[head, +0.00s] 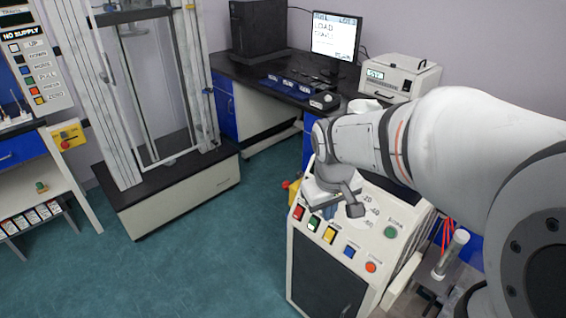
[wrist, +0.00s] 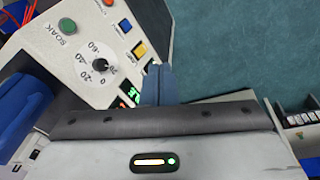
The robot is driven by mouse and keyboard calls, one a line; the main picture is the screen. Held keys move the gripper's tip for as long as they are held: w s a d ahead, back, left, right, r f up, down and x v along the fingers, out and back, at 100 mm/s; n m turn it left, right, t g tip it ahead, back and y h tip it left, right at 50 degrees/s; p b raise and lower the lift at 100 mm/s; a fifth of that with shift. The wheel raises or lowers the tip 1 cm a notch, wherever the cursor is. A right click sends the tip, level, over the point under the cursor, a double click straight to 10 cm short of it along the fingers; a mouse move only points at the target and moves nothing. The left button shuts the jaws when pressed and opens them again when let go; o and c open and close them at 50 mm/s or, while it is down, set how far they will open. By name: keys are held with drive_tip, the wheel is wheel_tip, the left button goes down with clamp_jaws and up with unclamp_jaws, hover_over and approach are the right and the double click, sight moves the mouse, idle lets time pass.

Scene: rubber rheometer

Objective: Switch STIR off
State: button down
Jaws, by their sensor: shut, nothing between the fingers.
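The white machine's sloped control panel (head: 330,212) is below my arm. I cannot read which control is STIR. The wrist view shows a dial (wrist: 103,66) marked 0 to 60, and a yellow switch (wrist: 139,49) near my gripper. My gripper (wrist: 158,72) is shut and empty, its blue fingertips over the panel's edge. In the head view the arm hides part of the panel.
A tall white frame machine (head: 170,170) stands at left. A dark bench with a monitor (head: 335,35) and a white box instrument (head: 400,75) is behind. Teal floor (head: 220,260) is clear in front of the panel. A grey post (head: 452,252) stands at right.

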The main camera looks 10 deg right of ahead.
drive_tip(key=w+a+f+n+h+b, duration=0.1)
drive_tip(key=w+a+f+n+b, duration=0.2)
drive_tip(key=w+f, duration=0.9)
drive_tip(key=w+a+n, duration=0.1)
drive_tip(key=w, duration=0.2)
drive_tip(key=shift+a+n, duration=0.15)
drive_tip(key=shift+n, duration=0.15)
drive_tip(key=shift+f, duration=0.1)
hover_over(310, 226)
drive_tip(key=s+a, duration=0.1)
drive_tip(key=a, duration=0.1)
drive_tip(key=s+a+f+x, duration=0.1)
drive_tip(key=s+a+x, duration=0.1)
drive_tip(key=x, duration=0.8)
drive_tip(key=shift+w+d+f, duration=0.15)
drive_tip(key=shift+w+d, duration=0.1)
drive_tip(key=shift+d, duration=0.45)
